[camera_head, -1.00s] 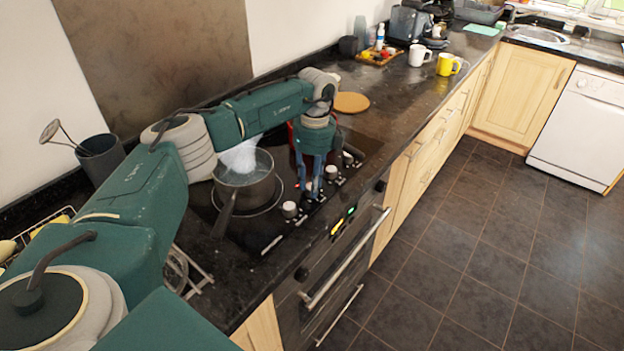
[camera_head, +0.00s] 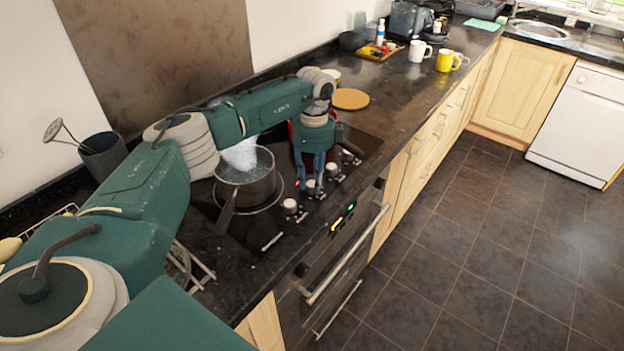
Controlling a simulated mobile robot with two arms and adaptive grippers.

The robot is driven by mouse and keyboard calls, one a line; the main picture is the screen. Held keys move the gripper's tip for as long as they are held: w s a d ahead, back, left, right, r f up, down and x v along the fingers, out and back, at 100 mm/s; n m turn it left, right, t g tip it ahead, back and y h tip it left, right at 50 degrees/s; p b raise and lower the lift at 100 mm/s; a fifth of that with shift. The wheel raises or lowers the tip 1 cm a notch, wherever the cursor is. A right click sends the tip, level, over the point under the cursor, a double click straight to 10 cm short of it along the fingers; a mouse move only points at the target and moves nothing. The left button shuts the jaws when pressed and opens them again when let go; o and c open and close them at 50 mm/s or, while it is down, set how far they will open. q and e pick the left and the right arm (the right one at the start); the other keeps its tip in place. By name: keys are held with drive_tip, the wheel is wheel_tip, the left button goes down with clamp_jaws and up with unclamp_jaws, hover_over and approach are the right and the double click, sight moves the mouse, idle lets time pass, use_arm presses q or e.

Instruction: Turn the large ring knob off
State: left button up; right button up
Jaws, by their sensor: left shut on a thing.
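The black hob has a row of pale round knobs along its front right edge. The nearest knob (camera_head: 290,205) stands clear of my gripper, and another knob (camera_head: 332,169) shows just to the right of it. My left gripper (camera_head: 312,188) points down at the row and is shut on a knob between these two. The fingers hide most of that knob, and its marking is too small to read. My right gripper is not in view.
A steaming pot (camera_head: 247,180) stands on the hob beside my gripper, its handle toward the front. A round cork mat (camera_head: 350,99) lies beyond. Mugs (camera_head: 445,60) stand farther along the counter.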

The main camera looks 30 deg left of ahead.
sight(313, 182)
use_arm(q)
drive_tip(key=shift+w, duration=0.1)
drive_tip(key=o, duration=1.2)
drive_tip(key=shift+c, duration=0.2)
wheel_tip(313, 182, up, 12)
drive_tip(key=shift+w, duration=0.25)
